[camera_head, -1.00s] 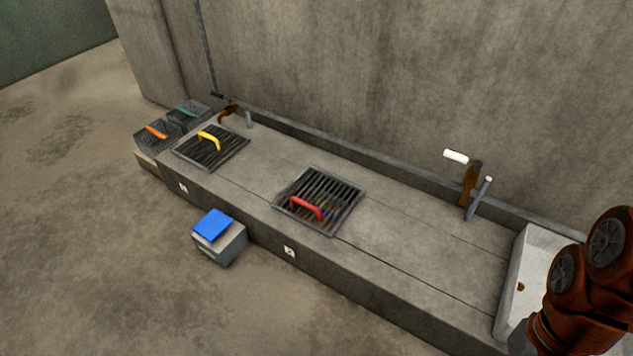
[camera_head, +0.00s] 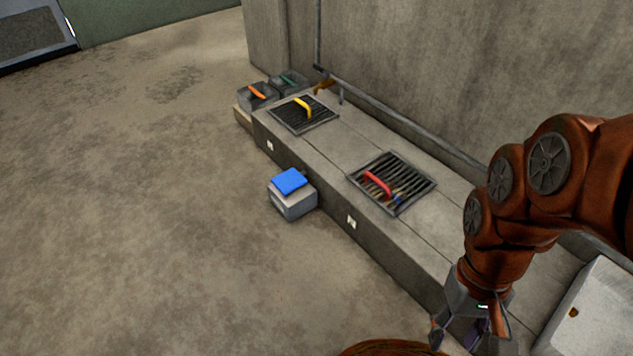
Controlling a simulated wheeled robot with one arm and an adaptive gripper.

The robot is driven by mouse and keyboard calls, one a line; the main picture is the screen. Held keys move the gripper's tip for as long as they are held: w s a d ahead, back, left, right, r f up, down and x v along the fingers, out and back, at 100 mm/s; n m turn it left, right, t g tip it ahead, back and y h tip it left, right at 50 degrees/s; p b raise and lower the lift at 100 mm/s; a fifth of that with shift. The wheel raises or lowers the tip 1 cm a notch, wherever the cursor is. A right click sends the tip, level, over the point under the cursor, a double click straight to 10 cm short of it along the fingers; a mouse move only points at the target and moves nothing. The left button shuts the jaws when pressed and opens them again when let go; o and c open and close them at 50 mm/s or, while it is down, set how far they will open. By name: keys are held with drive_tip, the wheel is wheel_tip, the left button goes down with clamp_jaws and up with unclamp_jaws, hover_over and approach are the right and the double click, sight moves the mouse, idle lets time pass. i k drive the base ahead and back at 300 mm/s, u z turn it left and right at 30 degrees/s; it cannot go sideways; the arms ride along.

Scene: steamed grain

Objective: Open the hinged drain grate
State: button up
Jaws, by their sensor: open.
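Two dark barred grates lie flat in the top of a long concrete bench. The nearer grate (camera_head: 408,172) has a red handle (camera_head: 377,183), and small coloured items, one bluish, show at its bars near the handle. The farther grate (camera_head: 285,112) has a yellow handle (camera_head: 303,107). I cannot tell which edges are hinged. My gripper (camera_head: 468,336) is open, at the lower right, pointing down near the bench's front side and well apart from both grates. Its fingertips are partly cut off by the bottom edge.
The concrete bench (camera_head: 330,137) runs along the wall. A grey box with a blue cloth (camera_head: 290,180) stands on the floor against its front. Two dark crates with orange (camera_head: 257,91) and green handles stand at its far end. A white basin (camera_head: 597,318) is at right. Floor at left is clear.

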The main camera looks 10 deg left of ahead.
sight(367, 175)
drive_tip(key=u, duration=0.95)
drive_tip(key=i, duration=1)
